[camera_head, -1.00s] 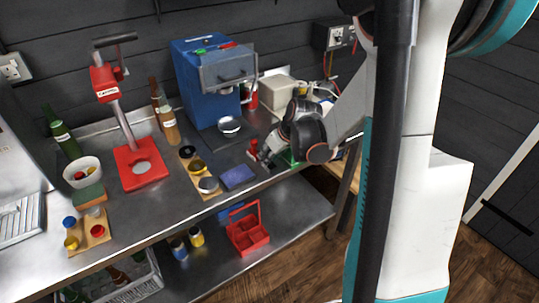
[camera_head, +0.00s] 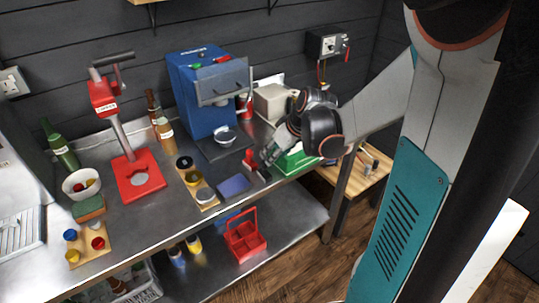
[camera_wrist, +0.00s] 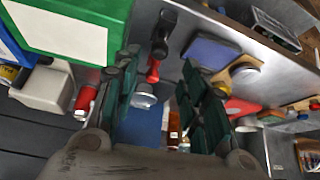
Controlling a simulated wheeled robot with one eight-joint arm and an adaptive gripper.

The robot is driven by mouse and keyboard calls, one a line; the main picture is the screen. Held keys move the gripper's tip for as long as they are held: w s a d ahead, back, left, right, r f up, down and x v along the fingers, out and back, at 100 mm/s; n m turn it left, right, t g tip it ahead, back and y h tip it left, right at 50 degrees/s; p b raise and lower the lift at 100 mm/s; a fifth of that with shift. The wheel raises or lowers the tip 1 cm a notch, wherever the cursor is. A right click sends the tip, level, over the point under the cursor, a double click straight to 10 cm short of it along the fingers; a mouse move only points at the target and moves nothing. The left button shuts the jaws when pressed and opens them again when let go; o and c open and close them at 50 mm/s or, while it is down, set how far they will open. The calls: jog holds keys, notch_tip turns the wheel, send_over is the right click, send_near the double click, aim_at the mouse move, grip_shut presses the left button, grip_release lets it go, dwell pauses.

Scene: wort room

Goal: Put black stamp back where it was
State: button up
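A small black stamp (camera_head: 263,173) stands on the steel bench near its front edge, right of a dark blue pad (camera_head: 235,185). In the wrist view the black stamp (camera_wrist: 166,22) shows near the top, beyond the fingers. A red stamp (camera_head: 249,157) stands just behind it; it also shows in the wrist view (camera_wrist: 153,70). My gripper (camera_head: 270,154) is low over the bench beside the stamps. In the wrist view my gripper (camera_wrist: 162,85) has its fingers spread with nothing held between them. The exact gap to the black stamp is hard to tell.
A green box (camera_head: 297,161) with a white panel is close right of my gripper. A blue machine (camera_head: 207,95) stands behind, and a wooden holder with jars (camera_head: 207,205) is left of the pad. A red caddy (camera_head: 245,240) sits on the lower shelf.

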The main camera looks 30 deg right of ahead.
jog(key=shift+v, duration=1.2)
dwell(0.4)
